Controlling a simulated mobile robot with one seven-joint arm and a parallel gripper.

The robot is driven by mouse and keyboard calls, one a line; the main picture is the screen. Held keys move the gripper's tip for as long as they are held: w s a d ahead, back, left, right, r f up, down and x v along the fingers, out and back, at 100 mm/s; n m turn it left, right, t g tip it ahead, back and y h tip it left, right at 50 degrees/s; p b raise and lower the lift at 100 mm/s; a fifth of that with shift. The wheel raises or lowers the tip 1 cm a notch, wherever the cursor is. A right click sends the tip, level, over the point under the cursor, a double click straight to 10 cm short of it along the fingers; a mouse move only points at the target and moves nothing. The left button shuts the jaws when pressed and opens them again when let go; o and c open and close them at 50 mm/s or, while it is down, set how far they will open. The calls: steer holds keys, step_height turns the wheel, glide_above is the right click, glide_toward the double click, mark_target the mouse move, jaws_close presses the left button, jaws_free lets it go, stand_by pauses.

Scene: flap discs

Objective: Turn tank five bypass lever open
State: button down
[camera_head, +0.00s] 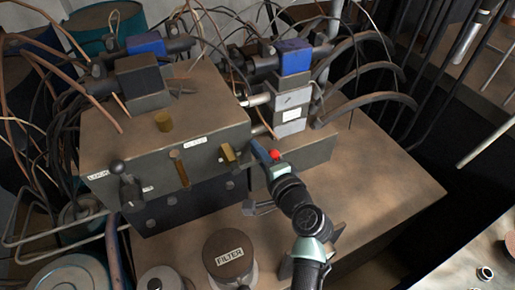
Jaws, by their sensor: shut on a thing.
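My gripper (274,160) is at the right front of the large grey-brown manifold block (110,142). It is shut on a small red knob (275,155), with a blue bar (260,152) close beside it. The jaws are small and partly hidden behind my dark wrist. A brass handle (230,155) sticks out just left of the gripper. A bronze lever (180,168) hangs down the block's front, below a small white label. A black-knobbed lever (118,168) stands at the left front. The small labels are too blurred to show which lever is tank five's bypass.
Blue-topped valves (292,60) and thick hoses stand behind the gripper. Cables crowd the back and left. A lid marked FILTER (229,255) is in front, left of my arm. The brown top (395,190) at right is clear, with a dark gap beyond.

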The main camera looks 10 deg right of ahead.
steer(key=shift+f, duration=0.1)
stand_by(0.4)
steer(key=c, duration=0.9)
jaws_free()
steer(key=b+v, duration=0.1)
steer(key=v, duration=1.2)
steer(key=shift+d+b, duration=0.1)
steer(key=shift+b, duration=0.2)
